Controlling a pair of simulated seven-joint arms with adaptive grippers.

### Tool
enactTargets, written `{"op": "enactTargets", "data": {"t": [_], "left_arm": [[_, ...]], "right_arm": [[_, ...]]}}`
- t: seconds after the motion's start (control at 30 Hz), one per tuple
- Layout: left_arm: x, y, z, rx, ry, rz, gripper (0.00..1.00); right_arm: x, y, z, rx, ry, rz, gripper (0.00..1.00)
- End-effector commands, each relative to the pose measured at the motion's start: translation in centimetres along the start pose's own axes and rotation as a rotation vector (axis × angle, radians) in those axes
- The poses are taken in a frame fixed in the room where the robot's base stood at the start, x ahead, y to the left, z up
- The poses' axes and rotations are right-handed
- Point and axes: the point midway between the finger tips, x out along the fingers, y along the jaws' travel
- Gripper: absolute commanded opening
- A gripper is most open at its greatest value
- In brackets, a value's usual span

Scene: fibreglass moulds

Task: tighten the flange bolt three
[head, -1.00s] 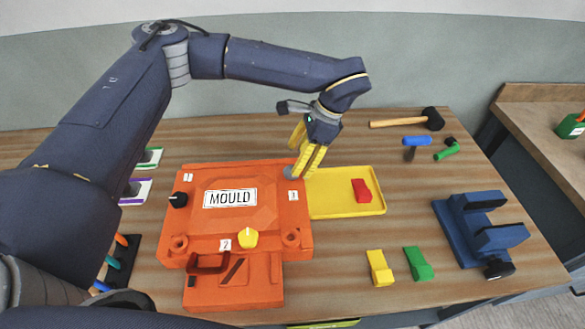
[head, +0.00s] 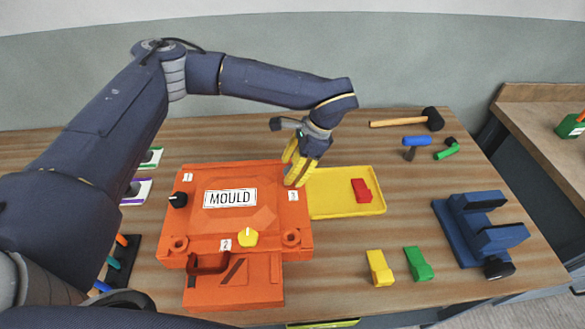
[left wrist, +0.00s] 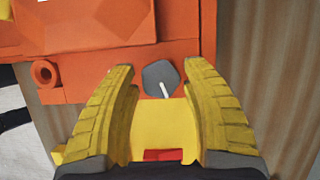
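The orange mould (head: 275,215) lies on the bench with numbered labels 1, 2 and 3. Label 3 (head: 293,196) is on its right side. The flange bolt three, a grey many-sided knob (left wrist: 161,79) with a white pointer line, shows in the left wrist view at the mould's edge. In the head view my left gripper's fingers hide it. My left gripper (head: 293,176) points down over that edge. In the left wrist view it (left wrist: 158,72) is open, its yellow fingertips on either side of the bolt with gaps. My right gripper is not in view.
A black knob (head: 178,200) by label 1 and a yellow knob (head: 247,237) by label 2 sit on the mould. A yellow tray (head: 330,207) with a red block (head: 361,190) adjoins on the right. A blue vise (head: 480,230) stands further right.

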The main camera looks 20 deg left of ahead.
Motion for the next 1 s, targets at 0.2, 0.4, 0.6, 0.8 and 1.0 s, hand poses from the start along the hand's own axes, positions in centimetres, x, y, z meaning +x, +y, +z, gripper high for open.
{"op": "enactTargets", "data": {"t": [0.2, 0.4, 0.6, 0.8, 1.0], "left_arm": [[-0.01, -0.01, 0.0, 0.0, 0.0, 0.0, 0.21], [-0.01, 0.0, 0.01, 0.0, 0.0, 0.0, 0.04], [0.01, 0.01, 0.02, 0.027, -0.001, -0.012, 0.03], [-0.01, 0.07, 0.04, 0.129, -0.001, -0.054, 0.03], [0.02, 0.1, 0.08, 0.291, -0.002, -0.121, 0.03]], "right_arm": [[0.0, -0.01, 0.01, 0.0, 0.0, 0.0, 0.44], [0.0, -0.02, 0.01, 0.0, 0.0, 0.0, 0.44], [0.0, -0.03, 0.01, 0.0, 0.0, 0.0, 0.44], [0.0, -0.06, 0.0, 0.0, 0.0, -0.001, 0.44], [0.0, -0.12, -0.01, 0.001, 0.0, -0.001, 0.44]]}}
